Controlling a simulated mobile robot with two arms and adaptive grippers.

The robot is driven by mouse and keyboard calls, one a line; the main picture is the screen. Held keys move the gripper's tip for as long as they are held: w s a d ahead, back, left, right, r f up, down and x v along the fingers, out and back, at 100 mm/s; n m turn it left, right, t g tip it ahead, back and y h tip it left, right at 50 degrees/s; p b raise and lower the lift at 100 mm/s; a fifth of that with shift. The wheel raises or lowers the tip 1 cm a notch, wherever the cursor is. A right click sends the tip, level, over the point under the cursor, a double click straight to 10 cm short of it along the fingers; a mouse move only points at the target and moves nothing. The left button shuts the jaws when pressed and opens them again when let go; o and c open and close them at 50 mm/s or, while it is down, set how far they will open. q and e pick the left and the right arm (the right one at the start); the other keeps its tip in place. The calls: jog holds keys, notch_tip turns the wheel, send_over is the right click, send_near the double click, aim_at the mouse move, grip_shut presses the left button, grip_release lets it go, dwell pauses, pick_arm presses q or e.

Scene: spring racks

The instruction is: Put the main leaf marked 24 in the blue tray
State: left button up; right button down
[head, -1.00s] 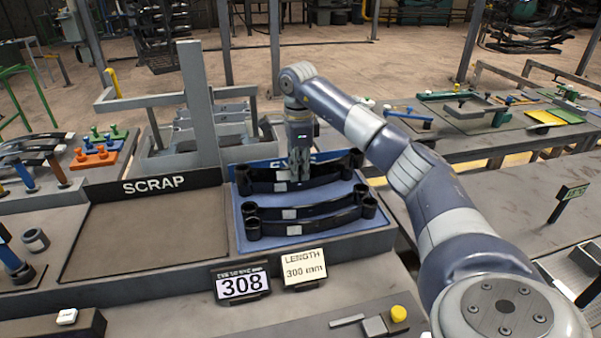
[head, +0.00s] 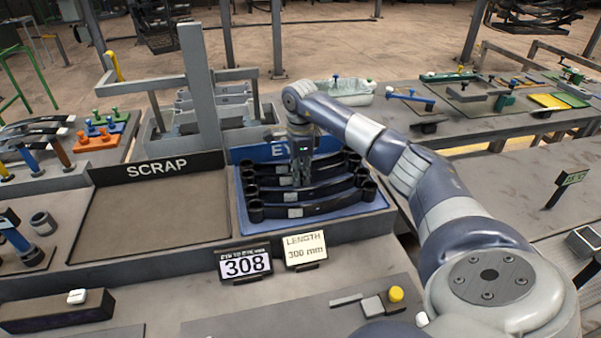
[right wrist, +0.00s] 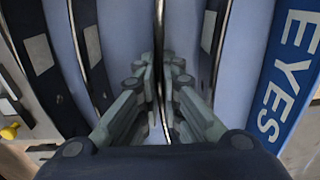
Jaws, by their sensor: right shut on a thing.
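My right gripper (head: 301,180) reaches down into the blue tray (head: 290,223) from above. It is shut on a dark leaf (right wrist: 160,30), which stands edge-on between the fingers in the right wrist view. That leaf is down among the other leaves in the tray, lying roughly parallel to them. I cannot tell whether it touches the tray floor. Several dark leaves with rolled ends and pale labels lie in the tray, on both sides of the fingers. The number 24 is not readable on any leaf. My left gripper is not in view.
A bare tray marked SCRAP (head: 150,215) lies left of the blue tray. A sign reading 308 (head: 244,264) and a LENGTH 300 mm card (head: 305,249) stand in front. A grey upright frame (head: 200,85) rises behind. A yellow button (head: 396,294) is at the front.

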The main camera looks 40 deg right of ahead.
jog(key=c, duration=2.1)
grip_release()
jog(key=o, duration=0.3)
jog(key=shift+s+a, duration=0.1)
jog(key=shift+r, duration=0.1)
jog(key=shift+a+r+b, duration=0.1)
jog(key=shift+r+b, duration=1.2)
jog(key=shift+r, duration=4.7)
